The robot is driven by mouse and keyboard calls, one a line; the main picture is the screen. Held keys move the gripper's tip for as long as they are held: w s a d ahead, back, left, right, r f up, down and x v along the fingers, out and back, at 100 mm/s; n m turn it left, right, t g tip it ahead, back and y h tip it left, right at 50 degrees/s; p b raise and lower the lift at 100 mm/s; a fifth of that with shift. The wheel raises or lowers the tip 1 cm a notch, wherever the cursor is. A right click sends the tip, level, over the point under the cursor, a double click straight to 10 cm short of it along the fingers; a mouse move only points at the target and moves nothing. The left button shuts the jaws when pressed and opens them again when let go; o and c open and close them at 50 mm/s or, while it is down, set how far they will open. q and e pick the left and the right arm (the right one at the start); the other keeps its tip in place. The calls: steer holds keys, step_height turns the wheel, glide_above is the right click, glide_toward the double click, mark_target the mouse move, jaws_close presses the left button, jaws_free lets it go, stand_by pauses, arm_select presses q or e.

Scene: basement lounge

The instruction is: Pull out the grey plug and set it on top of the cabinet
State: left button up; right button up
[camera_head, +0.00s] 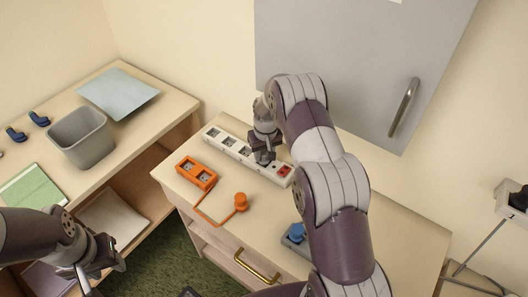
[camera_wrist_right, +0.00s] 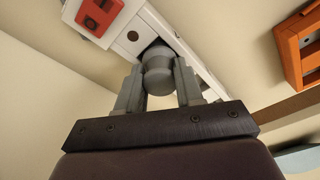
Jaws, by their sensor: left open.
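The grey plug (camera_wrist_right: 158,72) is at a socket of the white power strip (camera_wrist_right: 150,30) in the right wrist view. My right gripper (camera_wrist_right: 158,88) has a finger on each side of the plug and looks shut on it. I cannot tell how far the plug sits in the socket. In the head view my right gripper (camera_head: 265,156) is over the strip (camera_head: 212,133) and hides the plug. The strip lies along the back of the wooden cabinet top (camera_head: 340,210). My left gripper (camera_head: 106,268) is open and empty at the lower left, away from the cabinet.
An orange socket block (camera_head: 196,172) and an orange plug (camera_head: 241,201) on a cord lie on the cabinet top. A blue plug (camera_head: 297,232) is near the front, partly behind my right arm. A grey door (camera_head: 350,60) hangs above. Bare top shows between orange and blue plugs.

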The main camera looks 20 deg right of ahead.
mark_target(264, 152)
steer(key=shift+r+p, duration=0.65)
steer(key=shift+r, duration=0.35)
steer(key=shift+r, duration=0.1)
steer(key=shift+r+p, duration=1.6)
steer(key=shift+r, duration=0.8)
